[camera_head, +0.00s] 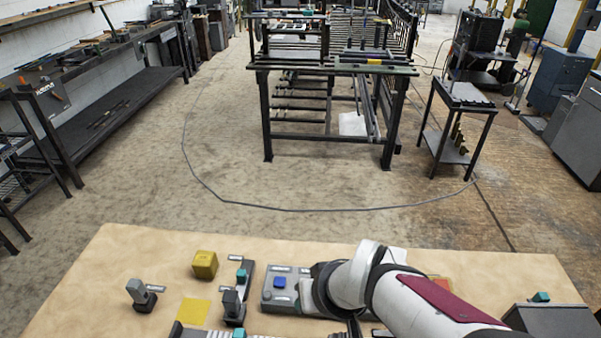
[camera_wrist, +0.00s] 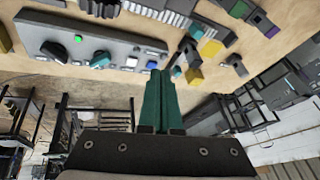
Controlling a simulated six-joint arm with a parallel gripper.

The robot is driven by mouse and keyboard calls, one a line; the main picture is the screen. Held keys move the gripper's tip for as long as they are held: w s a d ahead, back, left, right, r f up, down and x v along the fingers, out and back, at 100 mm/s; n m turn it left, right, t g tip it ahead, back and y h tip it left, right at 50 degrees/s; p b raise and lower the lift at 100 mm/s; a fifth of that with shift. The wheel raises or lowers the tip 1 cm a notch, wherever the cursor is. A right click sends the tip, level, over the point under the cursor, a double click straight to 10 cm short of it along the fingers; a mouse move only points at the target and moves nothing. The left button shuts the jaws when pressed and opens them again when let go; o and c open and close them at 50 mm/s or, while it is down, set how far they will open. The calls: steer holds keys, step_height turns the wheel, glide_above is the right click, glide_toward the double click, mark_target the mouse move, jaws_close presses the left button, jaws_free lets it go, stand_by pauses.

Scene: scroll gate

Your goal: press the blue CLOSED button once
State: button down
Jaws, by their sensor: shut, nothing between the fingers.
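In the wrist view, the grey panel (camera_wrist: 120,42) carries a lit green button (camera_wrist: 78,38) and a teal knob (camera_wrist: 100,60). A small blue spot (camera_wrist: 131,62) near the panel's edge may be the blue button. My gripper (camera_wrist: 159,73) has teal fingers, shut together and empty, beside that edge. I cannot tell whether they touch anything. In the head view my arm hides the panel's right part.
A dark grey box (camera_head: 550,318) is at the right. The bench's back left area is bare.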

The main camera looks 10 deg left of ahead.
steer(key=w+a+f+n+t, duration=0.2)
steer(key=w+a+n, duration=0.2)
steer(key=w, duration=0.3)
steer(key=n+t+h, duration=0.2)
steer(key=n+t, duration=0.1)
steer(key=n, duration=0.1)
glide_above(281, 285)
step_height(281, 285, down, 3)
steer(key=shift+r, duration=0.1)
steer(key=shift+f, duration=4.45)
steer(key=shift+f, duration=0.1)
steer(key=shift+f, duration=0.3)
